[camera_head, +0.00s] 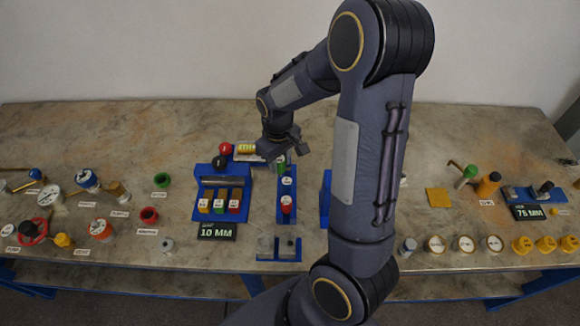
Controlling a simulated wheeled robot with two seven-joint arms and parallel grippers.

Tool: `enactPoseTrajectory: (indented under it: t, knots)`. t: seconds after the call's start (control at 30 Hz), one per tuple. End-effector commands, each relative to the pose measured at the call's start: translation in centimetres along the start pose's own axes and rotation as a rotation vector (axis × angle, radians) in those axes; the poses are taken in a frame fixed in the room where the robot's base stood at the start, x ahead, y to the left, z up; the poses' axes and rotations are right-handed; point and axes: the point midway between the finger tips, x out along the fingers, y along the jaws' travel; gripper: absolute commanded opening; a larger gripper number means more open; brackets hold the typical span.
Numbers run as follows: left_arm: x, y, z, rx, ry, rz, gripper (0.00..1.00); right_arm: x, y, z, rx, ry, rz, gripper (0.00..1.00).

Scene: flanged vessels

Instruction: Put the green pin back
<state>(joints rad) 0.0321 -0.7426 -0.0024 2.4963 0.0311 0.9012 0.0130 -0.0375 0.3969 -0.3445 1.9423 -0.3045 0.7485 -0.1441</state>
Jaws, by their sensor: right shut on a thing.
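My right gripper (281,152) hangs over the back end of a narrow blue stand (287,222), near the middle of the table. It is shut on the green pin (281,164), of which only a small green part shows just under the jaws. Whether the pin touches the stand I cannot tell. A red pin (286,207) with a white top stands in the front part of the same stand, with another white top behind it. My left gripper is not in view.
A blue holder (208,185) with coloured blocks stands left of the stand, behind a "10 MM" sign (217,231). Red (226,148) and black (219,163) balls sit near the gripper. My right arm hides part of another blue thing (325,195). The table's back left is clear.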

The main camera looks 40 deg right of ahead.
Motion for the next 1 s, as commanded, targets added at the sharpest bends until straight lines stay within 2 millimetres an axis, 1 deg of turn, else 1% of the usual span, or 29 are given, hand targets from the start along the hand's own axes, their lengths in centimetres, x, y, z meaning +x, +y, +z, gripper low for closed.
enactPoseTrajectory:
  t: [0.03, 0.07, 0.1, 0.2, 0.3, 0.57, 0.63, 0.7, 0.8, 1.0]
  knots:
    - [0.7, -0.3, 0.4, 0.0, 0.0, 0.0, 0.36, 1.1, 1.3, -0.7, 0.007, -0.001, 0.001, 0.05]
    - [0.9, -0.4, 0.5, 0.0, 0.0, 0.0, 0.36, 1.4, 1.9, -1.0, 0.007, -0.002, 0.001, 0.05]
    - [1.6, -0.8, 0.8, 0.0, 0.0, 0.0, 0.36, 2.5, 2.5, -1.4, 0.005, -0.003, 0.0, 0.05]
    - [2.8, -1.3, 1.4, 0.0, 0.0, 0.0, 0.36, 4.4, 3.8, -2.2, 0.002, -0.002, 0.0, 0.05]
    - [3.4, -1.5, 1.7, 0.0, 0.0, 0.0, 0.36, 5.4, 4.7, -2.7, 0.001, -0.001, 0.0, 0.05]
    - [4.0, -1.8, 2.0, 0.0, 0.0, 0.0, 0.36, 6.6, 5.8, -3.4, 0.0, -0.001, 0.0, 0.05]
    - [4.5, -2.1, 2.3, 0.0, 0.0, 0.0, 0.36, 7.5, 6.2, -3.6, 0.0, -0.001, 0.0, 0.05]
    - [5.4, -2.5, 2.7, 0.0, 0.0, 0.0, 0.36, 8.9, 6.0, -3.5, -0.002, -0.003, -0.001, 0.05]
    - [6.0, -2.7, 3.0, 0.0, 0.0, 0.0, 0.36, 10.0, 6.1, -3.5, -0.001, -0.001, -0.001, 0.05]
    - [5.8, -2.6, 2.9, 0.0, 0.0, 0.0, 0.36, 9.8, 6.1, -3.5, -0.001, 0.0, 0.0, 0.05]
